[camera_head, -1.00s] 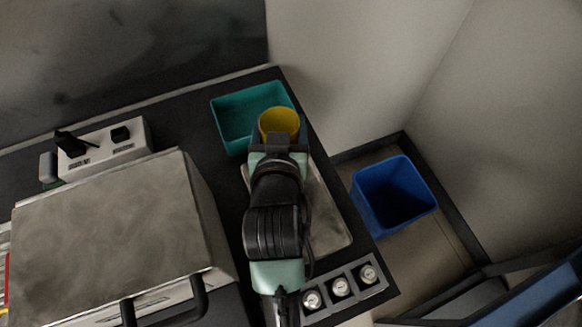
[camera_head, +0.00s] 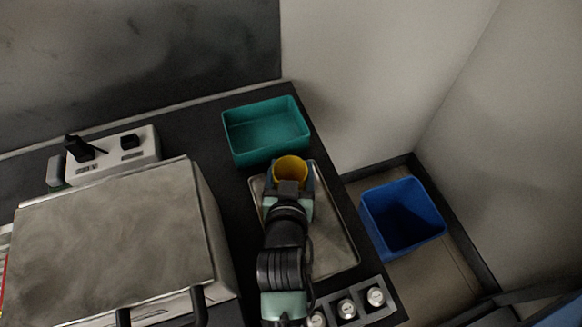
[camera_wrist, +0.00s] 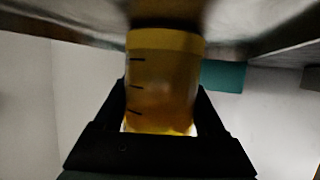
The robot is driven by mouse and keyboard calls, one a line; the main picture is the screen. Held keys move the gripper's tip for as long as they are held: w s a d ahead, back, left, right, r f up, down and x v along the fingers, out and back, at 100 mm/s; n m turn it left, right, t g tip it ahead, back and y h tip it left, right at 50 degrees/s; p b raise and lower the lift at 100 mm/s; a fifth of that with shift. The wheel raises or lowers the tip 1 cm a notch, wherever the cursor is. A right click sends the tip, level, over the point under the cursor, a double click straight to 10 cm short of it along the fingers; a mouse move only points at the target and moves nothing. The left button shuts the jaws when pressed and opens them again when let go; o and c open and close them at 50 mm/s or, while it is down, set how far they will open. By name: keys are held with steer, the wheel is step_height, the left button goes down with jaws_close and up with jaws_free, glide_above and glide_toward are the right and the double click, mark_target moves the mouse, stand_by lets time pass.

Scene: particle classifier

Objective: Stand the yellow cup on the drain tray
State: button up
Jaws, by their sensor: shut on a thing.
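The yellow cup (camera_head: 290,168) is held in my gripper (camera_head: 289,187), which is shut on its sides. In the head view its open mouth faces up. The wrist view shows the cup (camera_wrist: 163,85) close up between the dark fingers, with short dark marks on its wall. The drain tray (camera_head: 335,235) is a shallow grey metal tray on the dark counter, partly hidden by my arm. The cup is over the tray's far end. In the wrist view a blurred grey surface lies close to one end of the cup; I cannot tell whether they touch.
A teal bin (camera_head: 266,130) stands just beyond the tray. A large metal box (camera_head: 115,235) with handles is to the left, a white device (camera_head: 112,155) behind it. A holder (camera_head: 347,306) with round items is at the near right. A blue bin (camera_head: 402,220) stands off the counter.

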steer(key=o, duration=1.5)
steer(key=shift+f, duration=0.1)
steer(key=shift+r, duration=0.2)
steer(key=v, duration=1.2)
steer(key=shift+d+p, duration=0.1)
steer(key=shift+p, duration=0.3)
steer(key=shift+r, duration=0.1)
steer(key=w+r+t, duration=0.3)
steer(key=w+r, duration=0.2)
steer(key=r, duration=0.8)
steer(key=w+r+t, duration=0.4)
steer(key=w+r, duration=0.1)
steer(key=r, duration=0.7)
steer(key=s+r+t, duration=0.3)
steer(key=s+r, duration=0.1)
steer(key=r, duration=0.9)
steer(key=s+r+n+t+y, duration=0.1)
steer(key=s+r+t, duration=0.2)
steer(key=r, duration=1.1)
steer(key=shift+s+r+t, duration=0.35)
steer(key=shift+s+t, duration=0.05)
